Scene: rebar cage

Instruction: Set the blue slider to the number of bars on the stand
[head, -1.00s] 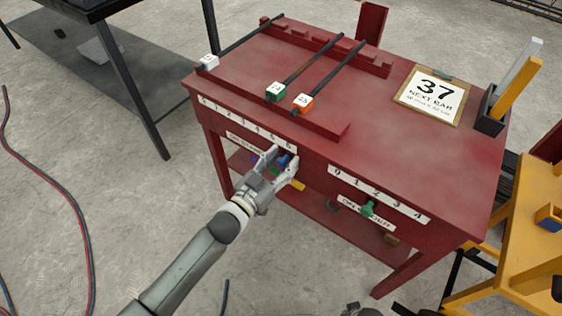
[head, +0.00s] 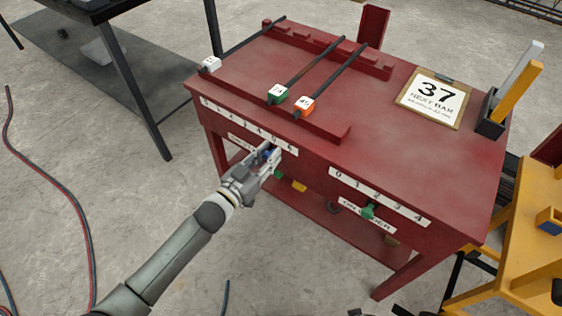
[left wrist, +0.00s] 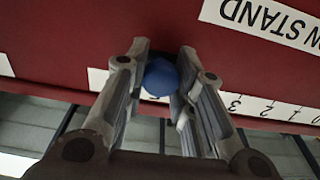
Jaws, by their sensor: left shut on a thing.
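The blue slider (head: 267,154) sits on the front of the red bench, below the left number strip (head: 248,126), toward its higher numbers; the exact number is unclear. My left gripper (head: 270,159) is shut on its knob. The left wrist view shows the blue knob (left wrist: 160,77) between the fingers of my left gripper (left wrist: 165,68), beside an upside-down "ON STAND" label (left wrist: 268,18). Three dark bars lie across the red stand (head: 330,127), with a white tag (head: 211,64), a green tag (head: 278,95) and an orange tag (head: 304,107). My right gripper is not in view.
A "37 NEXT BAR" board (head: 433,101) and a holder with upright pieces (head: 490,127) stand on the bench top. A yellow stand (head: 520,225) is at right.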

